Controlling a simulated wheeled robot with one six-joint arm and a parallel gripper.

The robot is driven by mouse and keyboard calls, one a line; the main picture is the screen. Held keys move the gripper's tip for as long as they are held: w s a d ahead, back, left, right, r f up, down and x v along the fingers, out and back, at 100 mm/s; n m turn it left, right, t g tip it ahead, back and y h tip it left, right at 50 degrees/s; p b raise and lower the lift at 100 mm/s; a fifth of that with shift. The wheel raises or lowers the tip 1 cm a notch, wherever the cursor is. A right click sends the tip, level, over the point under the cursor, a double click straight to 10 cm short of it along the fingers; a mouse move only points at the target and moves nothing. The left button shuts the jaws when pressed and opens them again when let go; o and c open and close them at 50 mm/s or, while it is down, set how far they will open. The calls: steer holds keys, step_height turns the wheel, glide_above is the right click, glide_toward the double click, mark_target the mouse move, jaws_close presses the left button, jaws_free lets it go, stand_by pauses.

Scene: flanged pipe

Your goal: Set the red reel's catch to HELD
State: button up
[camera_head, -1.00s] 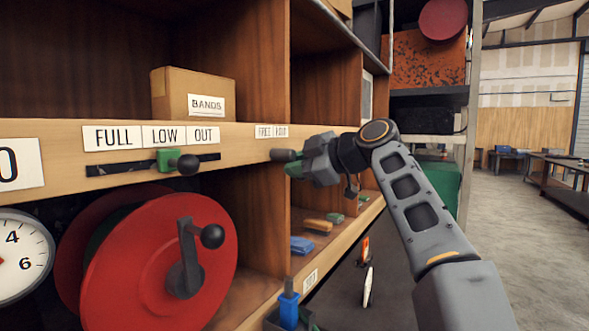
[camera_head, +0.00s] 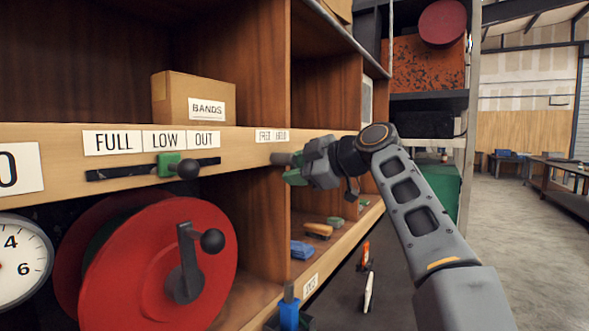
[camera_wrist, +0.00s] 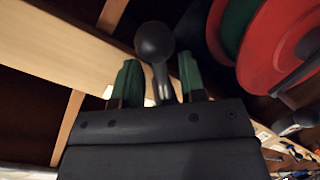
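The red reel (camera_head: 150,270) with its crank handle (camera_head: 185,262) is in the lower left bay. It also shows at the upper right of the wrist view (camera_wrist: 262,45). The catch's dark knob (camera_head: 280,158) sticks out from the shelf rail below two small labels (camera_head: 271,136), which seem to read FREE and HELD. My gripper (camera_head: 293,167) is at this knob. In the wrist view, the green-tipped fingers (camera_wrist: 158,78) stand on either side of the knob's stem, with gaps showing. The round knob (camera_wrist: 154,41) is beyond the fingertips. The catch's exact setting is hidden.
A slider with a green block (camera_head: 169,162) and dark knob sits left on the same rail, under FULL, LOW and OUT labels. A BANDS box (camera_head: 193,96) stands above. A dial (camera_head: 22,262) is at far left. Small blocks (camera_head: 302,249) lie on the shelf below my gripper.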

steer(key=v, duration=1.4)
